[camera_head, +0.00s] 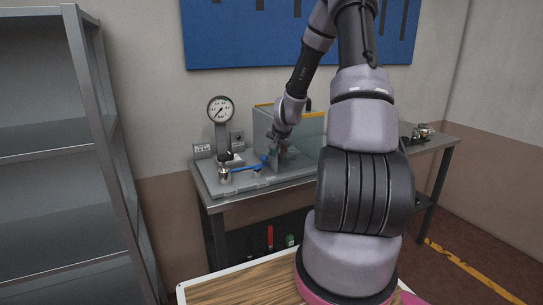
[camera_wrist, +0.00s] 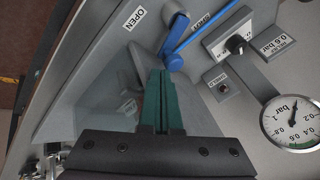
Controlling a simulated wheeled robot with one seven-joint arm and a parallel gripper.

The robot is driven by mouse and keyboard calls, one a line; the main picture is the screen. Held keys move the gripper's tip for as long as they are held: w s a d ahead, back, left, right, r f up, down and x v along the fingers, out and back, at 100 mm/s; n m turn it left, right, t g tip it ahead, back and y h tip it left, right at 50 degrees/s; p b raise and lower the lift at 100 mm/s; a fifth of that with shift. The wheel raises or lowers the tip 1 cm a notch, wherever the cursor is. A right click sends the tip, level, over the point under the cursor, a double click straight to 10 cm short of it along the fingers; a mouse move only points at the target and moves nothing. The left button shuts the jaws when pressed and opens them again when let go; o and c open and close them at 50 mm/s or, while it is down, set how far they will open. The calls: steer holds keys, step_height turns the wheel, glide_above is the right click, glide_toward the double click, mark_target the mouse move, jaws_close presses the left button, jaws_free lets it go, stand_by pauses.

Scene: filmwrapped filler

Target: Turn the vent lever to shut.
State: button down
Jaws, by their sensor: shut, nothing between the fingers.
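The blue vent lever (camera_wrist: 203,32) runs diagonally in the wrist view, from a rounded blue end near the middle to the upper right edge. In the head view it shows as a thin blue bar (camera_head: 245,168) on the grey bench-top unit. An OPEN label (camera_wrist: 135,18) is left of it; a second label, seemingly SHUT (camera_wrist: 212,19), is partly covered by the bar. My gripper (camera_wrist: 162,72) is shut and empty, its green fingertips just beside the rounded end; I cannot tell whether they touch. In the head view my gripper (camera_head: 275,158) is small, its fingertips unclear.
A pressure gauge (camera_head: 221,110) stands left of my gripper. A black knob (camera_wrist: 236,45) and a small button (camera_wrist: 223,88) are near the lever. A clear box (camera_head: 310,130) stands behind the arm. A tall grey shelf (camera_head: 75,200) stands at the left.

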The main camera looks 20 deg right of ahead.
steer(key=v, duration=0.8)
steer(key=shift+r, duration=0.1)
